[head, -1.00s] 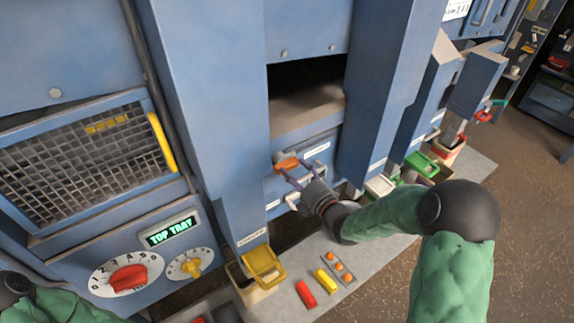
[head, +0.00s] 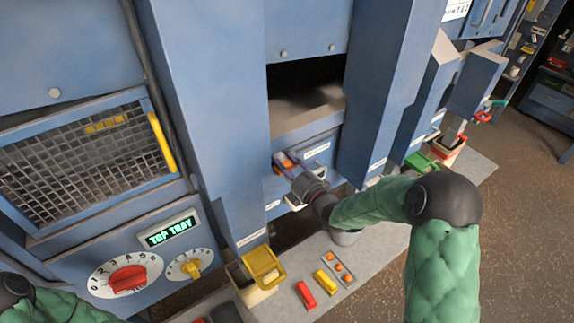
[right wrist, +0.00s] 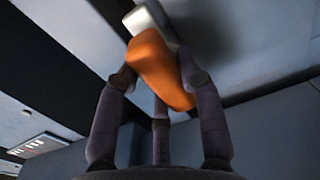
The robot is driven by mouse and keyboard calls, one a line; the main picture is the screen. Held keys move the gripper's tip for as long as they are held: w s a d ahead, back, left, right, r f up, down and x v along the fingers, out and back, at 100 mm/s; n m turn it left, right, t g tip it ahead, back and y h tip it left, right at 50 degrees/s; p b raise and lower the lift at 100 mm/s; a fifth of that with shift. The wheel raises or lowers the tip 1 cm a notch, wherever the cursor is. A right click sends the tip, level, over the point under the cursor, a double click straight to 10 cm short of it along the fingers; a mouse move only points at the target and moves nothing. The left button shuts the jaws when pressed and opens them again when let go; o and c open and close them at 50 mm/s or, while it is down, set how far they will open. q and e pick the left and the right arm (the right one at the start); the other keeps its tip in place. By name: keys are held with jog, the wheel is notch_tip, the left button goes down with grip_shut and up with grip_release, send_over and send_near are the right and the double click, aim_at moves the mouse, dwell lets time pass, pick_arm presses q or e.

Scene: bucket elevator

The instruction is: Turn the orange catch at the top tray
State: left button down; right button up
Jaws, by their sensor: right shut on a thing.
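The orange catch (head: 283,160) sits on the blue front below the dark opening in the middle of the machine. In the right wrist view the orange catch (right wrist: 158,68) fills the upper middle, tilted, with a pale metal part (right wrist: 147,20) behind it. My right gripper (head: 290,166) has its fingers around the catch; they touch its sides in the right wrist view (right wrist: 160,85). The gripper partly covers the catch in the head view. The display (head: 170,231) reads TOP TRAY. My left arm shows at the lower left edge, but its gripper is not clearly visible.
A red dial (head: 128,279) and a yellow knob (head: 190,268) are at lower left. Blue columns flank the opening.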

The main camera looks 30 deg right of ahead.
jog(key=m+b, duration=0.3)
jog(key=shift+d+f, duration=0.1)
jog(key=shift+f, duration=0.1)
jog(key=m+b, duration=0.2)
jog(key=m, duration=0.3)
jog(key=shift+d+b, duration=0.1)
jog(key=shift+b, duration=0.2)
jog(key=m+b, duration=0.1)
jog(key=m, duration=0.3)
jog(key=shift+f+m+b, duration=0.15)
jog(key=shift+m+b, duration=0.15)
jog(key=m, duration=0.5)
jog(key=shift+d+f+b, duration=0.1)
jog(key=shift+b, duration=0.2)
jog(key=shift+m, duration=0.3)
jog(key=o, duration=1.2)
jog(key=shift+c, duration=0.2)
